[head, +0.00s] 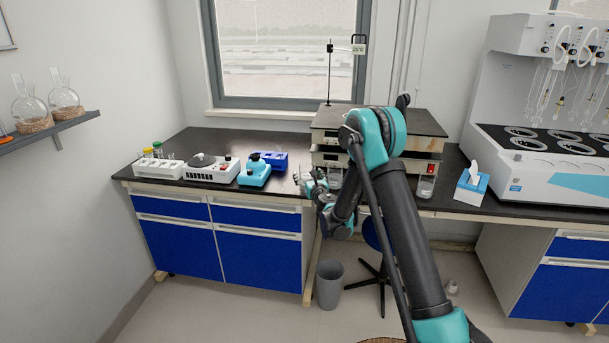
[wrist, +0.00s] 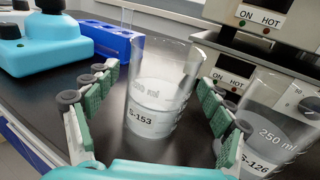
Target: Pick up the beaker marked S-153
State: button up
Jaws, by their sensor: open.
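The beaker marked S-153 (wrist: 155,95) is clear glass with a white label and stands upright on the dark bench in the wrist view. My gripper (wrist: 150,100) is open, with one green-padded finger on each side of the beaker. I see no clear contact between the pads and the glass. In the head view my gripper (head: 316,186) is at the bench's front edge, small and partly hidden by my arm. A second beaker, marked S-126 (wrist: 272,130), stands close to the right finger.
A blue tube rack (wrist: 107,38) and a turquoise device (wrist: 42,45) stand to the left. Hotplates (wrist: 245,60) stand behind on the right. In the head view, a tissue box (head: 471,188) and another beaker (head: 426,186) are farther right.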

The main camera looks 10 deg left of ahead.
jog(key=shift+w+a, duration=0.1)
jog(key=shift+w, duration=0.25)
jog(key=c, duration=1.5)
jog(key=shift+r, duration=0.1)
